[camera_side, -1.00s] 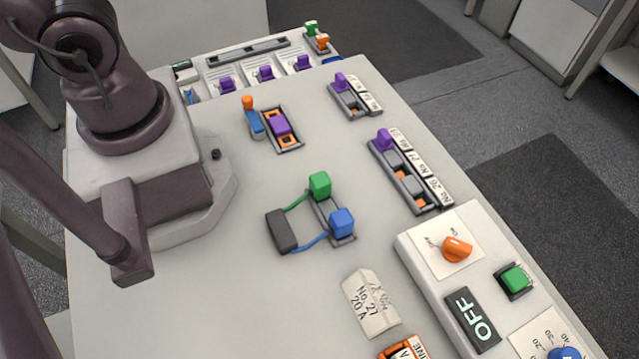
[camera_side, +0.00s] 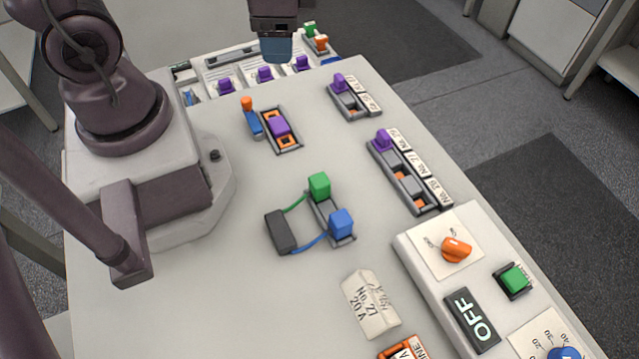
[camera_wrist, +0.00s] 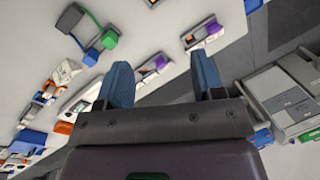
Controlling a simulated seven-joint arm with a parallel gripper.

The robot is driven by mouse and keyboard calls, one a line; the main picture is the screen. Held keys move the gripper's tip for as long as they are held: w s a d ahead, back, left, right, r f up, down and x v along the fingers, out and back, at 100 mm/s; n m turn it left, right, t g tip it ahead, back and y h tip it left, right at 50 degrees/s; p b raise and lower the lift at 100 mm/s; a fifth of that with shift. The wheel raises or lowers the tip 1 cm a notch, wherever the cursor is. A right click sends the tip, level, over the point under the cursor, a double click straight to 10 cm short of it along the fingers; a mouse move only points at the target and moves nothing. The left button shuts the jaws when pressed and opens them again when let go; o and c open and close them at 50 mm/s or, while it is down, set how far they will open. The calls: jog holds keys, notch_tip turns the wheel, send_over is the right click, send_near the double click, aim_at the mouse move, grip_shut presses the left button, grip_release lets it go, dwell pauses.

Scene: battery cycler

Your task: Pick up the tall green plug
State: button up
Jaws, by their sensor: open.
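The tall green plug (camera_side: 319,187) stands upright on the table, at the far end of a grey holder, with a blue plug (camera_side: 342,223) at the near end. A green cable runs from it to a dark grey block (camera_side: 281,231). It also shows in the wrist view (camera_wrist: 109,40), upper left. My gripper (camera_side: 277,48) is high above the back of the table, well away from the green plug. In the wrist view its two blue fingers (camera_wrist: 163,72) are apart with nothing between them.
A lever beside a purple plug (camera_side: 281,125) lies behind the green plug. Slotted holders with purple plugs (camera_side: 384,139) line the right side. A raised panel with an orange knob (camera_side: 457,249) and OFF display stands front right.

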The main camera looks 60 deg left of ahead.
jog(key=d+f+m+g, duration=0.1)
jog(key=d+f+m, duration=0.5)
jog(key=f+m, duration=0.15)
jog(key=m+h, duration=0.2)
jog(key=m, duration=0.4)
send_over(320, 180)
jog(key=f, duration=0.2)
jog(key=shift+t, duration=0.3)
notch_tip(320, 180, down, 12)
jog(key=shift+f, duration=0.2)
jog(key=c, duration=1)
